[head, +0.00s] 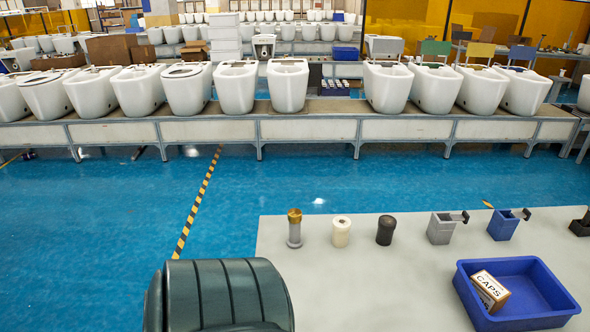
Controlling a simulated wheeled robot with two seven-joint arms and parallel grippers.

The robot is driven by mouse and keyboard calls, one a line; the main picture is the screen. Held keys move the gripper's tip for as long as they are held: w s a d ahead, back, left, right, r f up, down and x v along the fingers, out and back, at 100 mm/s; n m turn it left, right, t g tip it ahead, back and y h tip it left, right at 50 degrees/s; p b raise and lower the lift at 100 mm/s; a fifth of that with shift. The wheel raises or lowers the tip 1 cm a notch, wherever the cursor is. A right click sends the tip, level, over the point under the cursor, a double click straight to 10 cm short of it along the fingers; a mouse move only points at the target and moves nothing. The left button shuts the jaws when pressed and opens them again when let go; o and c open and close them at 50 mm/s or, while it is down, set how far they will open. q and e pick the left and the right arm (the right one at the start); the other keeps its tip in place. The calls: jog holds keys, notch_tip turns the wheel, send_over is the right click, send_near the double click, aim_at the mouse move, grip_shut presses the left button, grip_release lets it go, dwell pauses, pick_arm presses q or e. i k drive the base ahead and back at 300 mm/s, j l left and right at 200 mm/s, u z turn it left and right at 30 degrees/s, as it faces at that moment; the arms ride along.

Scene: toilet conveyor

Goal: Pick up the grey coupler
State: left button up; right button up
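Two grey pieces stand on the light grey table (350,290). One is an upright grey cylinder with a brass-coloured top (294,230), at the table's far left. The other is a grey square block with a black lever (441,229), near the middle of the far edge. I cannot tell for certain which one is the coupler. Both stand free, with nothing touching them. Neither of my grippers is in view.
A white cylinder (341,232), a black cylinder (386,230) and a blue block with a lever (503,225) share the row. A blue tray (555,318) holds a CAPS box (490,291). A dark green ribbed form (220,293) covers the lower left. The table's front middle is clear.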

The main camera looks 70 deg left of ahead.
aim_at(294, 241)
jog(key=u, duration=2.5)
jog(key=i+l, duration=0.15)
jog(key=l, duration=0.15)
jog(key=i+l, duration=0.2)
jog(key=l, duration=0.1)
